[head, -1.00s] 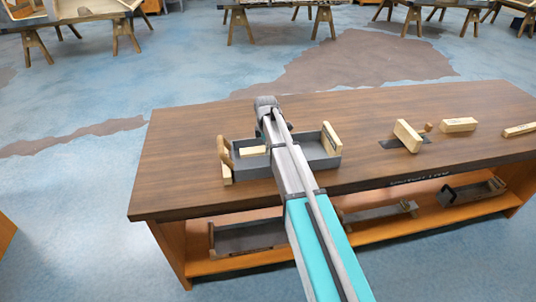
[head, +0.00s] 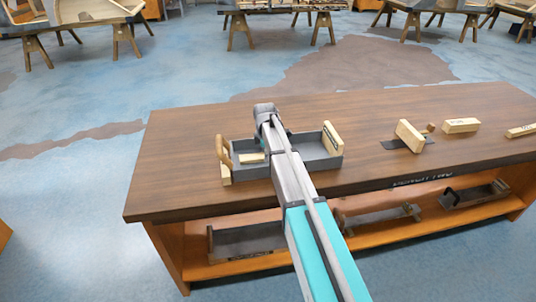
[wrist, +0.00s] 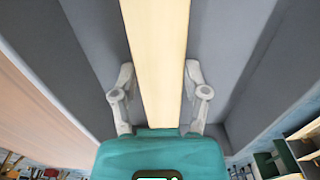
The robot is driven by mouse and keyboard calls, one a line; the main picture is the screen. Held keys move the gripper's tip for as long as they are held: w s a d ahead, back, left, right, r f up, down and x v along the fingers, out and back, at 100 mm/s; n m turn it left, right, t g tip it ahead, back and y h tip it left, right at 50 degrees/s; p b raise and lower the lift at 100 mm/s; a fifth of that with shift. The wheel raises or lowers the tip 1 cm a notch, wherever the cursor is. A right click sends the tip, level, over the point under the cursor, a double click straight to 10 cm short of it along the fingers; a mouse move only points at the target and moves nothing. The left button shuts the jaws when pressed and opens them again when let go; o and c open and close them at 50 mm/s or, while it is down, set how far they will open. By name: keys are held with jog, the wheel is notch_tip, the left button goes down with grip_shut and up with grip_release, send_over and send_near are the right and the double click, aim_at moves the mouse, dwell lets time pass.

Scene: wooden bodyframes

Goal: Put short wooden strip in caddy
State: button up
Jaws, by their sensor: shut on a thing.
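The short wooden strip (wrist: 157,60) is pale and runs between the two fingers of my gripper (wrist: 160,78) in the wrist view. My gripper is shut on it, with grey caddy surfaces on both sides. In the head view the strip's left end (head: 252,158) shows low inside the left part of the grey caddy (head: 318,163), left of my arm. The caddy has wooden end pieces and stands on the bench. My arm hides the fingers and the rest of the strip in the head view. I cannot tell whether the strip touches the caddy floor.
The caddy stands on a dark wooden bench (head: 185,150). To its right lie an upright wooden block with a handle (head: 409,136), a pale block (head: 461,125) and another block (head: 521,131). More caddies (head: 249,238) sit on the shelf below. The bench's left end is clear.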

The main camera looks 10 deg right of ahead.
jog(key=o, duration=1.3)
jog(key=shift+r, duration=0.15)
notch_tip(320, 180, up, 12)
jog(key=p, duration=1.2)
jog(key=shift+s+d+m, duration=0.2)
jog(key=shift+s+m, duration=2.8)
jog(key=shift+s, duration=1.85)
jog(key=shift+s+d+m, duration=0.15)
jog(key=shift+s+m, duration=2.85)
jog(key=shift+s, duration=1.85)
jog(key=shift+s+d+m, duration=0.2)
jog(key=shift+s+m, duration=2.8)
jog(key=shift+s, duration=1.85)
